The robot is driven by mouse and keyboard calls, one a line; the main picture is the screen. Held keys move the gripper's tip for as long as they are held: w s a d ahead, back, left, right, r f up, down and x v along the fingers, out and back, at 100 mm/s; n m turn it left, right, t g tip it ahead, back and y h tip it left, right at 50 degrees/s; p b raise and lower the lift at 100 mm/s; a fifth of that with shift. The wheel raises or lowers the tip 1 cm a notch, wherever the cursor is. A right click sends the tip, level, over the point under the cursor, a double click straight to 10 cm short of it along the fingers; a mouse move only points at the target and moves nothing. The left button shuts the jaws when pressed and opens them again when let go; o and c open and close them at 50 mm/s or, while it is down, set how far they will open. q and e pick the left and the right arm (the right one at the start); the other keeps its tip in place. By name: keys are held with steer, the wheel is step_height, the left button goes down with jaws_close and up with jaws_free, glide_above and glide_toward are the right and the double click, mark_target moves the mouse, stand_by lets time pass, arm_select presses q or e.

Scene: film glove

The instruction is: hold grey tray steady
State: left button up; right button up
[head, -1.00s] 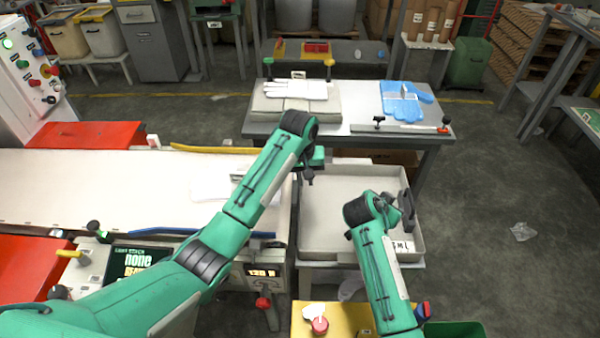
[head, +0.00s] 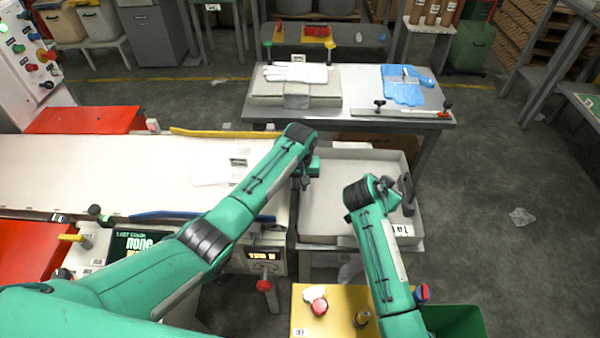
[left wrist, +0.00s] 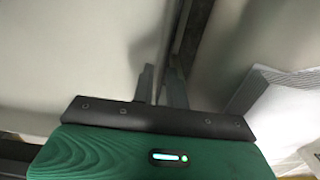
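The grey tray (head: 345,238) is a shallow, open box at the right end of the pale conveyor bed, and its visible floor looks empty. My left gripper (head: 305,182) is at the tray's left wall. In the left wrist view, the fingers of my left gripper (left wrist: 161,88) stand on either side of the thin tray wall and look closed on it. My right gripper (head: 407,192) is at the tray's right wall. Its fingertips are hidden, so its grip does not show. My right forearm covers part of the tray's front right.
A white sheet (head: 212,172) lies on the conveyor bed (head: 90,175). Behind the tray, a table (head: 358,88) bears white gloves (head: 297,73) and blue gloves (head: 405,85). A yellow surface (head: 335,300) and a green bin (head: 455,320) are in front. Open floor lies to the right.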

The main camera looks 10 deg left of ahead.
arm_select(q)
steer(key=shift+f, duration=0.9)
jaws_close()
arm_select(e)
steer(key=shift+o, duration=0.3)
